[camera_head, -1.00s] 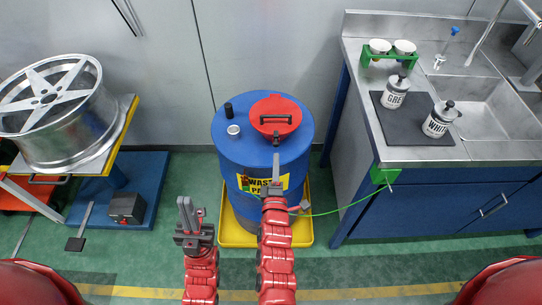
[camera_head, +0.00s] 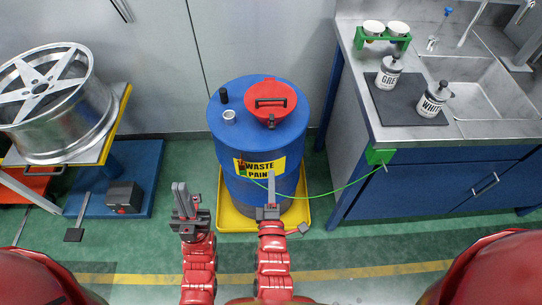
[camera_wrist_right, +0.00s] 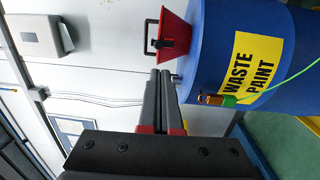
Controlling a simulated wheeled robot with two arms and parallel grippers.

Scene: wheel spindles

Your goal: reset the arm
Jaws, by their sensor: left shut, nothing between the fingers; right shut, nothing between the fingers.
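My left gripper (camera_head: 183,200) is shut and empty, pointing up above the green floor, left of the blue waste paint drum. My right gripper (camera_head: 271,188) is shut and empty in front of the drum's lower side, apart from it as far as I can tell. In the right wrist view the closed fingers of my right gripper (camera_wrist_right: 160,80) have nothing between them. Both red arms stand side by side in front of me.
The blue drum (camera_head: 228,148) with a red funnel (camera_head: 275,88) stands in a yellow tray (camera_head: 233,222). A sink counter (camera_head: 400,137) is at right, with a green cable (camera_head: 340,190) running from it. A wheel (camera_head: 50,100) rests on a stand at left. Floor around the arms is clear.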

